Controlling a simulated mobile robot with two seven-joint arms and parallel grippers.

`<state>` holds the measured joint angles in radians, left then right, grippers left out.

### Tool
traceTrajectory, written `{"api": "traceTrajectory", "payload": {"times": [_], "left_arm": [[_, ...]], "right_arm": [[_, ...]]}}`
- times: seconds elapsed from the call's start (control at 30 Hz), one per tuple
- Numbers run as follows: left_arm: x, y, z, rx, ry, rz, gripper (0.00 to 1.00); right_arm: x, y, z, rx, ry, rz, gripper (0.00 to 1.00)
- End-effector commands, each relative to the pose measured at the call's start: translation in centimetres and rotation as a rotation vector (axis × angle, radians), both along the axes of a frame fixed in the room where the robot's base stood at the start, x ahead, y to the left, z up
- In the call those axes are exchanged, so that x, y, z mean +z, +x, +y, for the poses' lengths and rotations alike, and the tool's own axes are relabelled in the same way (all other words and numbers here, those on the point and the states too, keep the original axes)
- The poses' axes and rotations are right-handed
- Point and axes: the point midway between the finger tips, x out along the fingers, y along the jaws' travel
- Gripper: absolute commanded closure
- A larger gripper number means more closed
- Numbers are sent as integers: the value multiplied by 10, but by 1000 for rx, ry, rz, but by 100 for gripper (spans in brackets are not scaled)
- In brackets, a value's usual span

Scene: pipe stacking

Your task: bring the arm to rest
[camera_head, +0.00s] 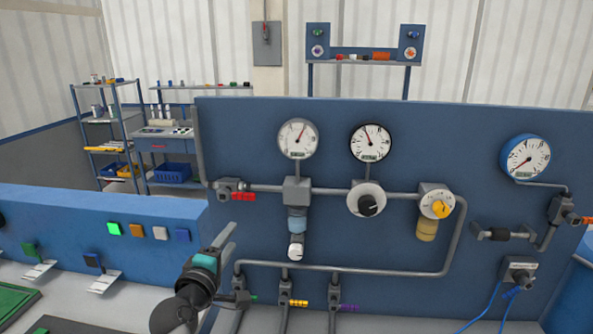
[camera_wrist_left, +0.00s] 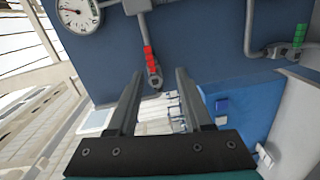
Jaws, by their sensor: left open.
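My left gripper (camera_head: 224,240) is raised in front of the blue panel, left of its lower pipes, with its fingers pointing up and to the right. In the left wrist view my left gripper (camera_wrist_left: 154,88) has its two fingers spread apart with nothing between them. Beyond the fingertips a red valve handle (camera_wrist_left: 150,60) shows on a grey pipe; the fingers do not appear to touch it. My right gripper is in neither view.
The blue panel (camera_head: 400,240) carries gauges, pipes and valves with red (camera_head: 243,197), yellow (camera_head: 299,303) and purple (camera_head: 350,307) handles. A low blue wall (camera_head: 60,215) with coloured squares stands at left. Shelves (camera_head: 120,125) stand behind.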

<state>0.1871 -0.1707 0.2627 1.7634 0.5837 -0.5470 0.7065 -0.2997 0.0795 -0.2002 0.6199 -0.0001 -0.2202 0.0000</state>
Motion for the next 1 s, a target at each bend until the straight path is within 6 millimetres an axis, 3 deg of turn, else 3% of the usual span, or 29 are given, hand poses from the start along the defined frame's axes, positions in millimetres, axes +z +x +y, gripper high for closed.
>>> {"api": "traceTrajectory", "payload": {"times": [0.17,0.3,0.4,0.6,0.9,1.0], "left_arm": [[-65,-66,-25,-193,407,219,50],[-115,-140,-39,-399,746,410,50],[-139,-192,-43,-540,934,526,50],[-161,-270,-40,-757,1167,680,50],[-166,-360,-31,-1019,1370,836,50],[-199,-351,-32,-1017,1361,840,50]], "right_arm": [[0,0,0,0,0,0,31],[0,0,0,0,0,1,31],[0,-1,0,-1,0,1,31],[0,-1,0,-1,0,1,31],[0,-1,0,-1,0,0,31],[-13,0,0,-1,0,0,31]]}}
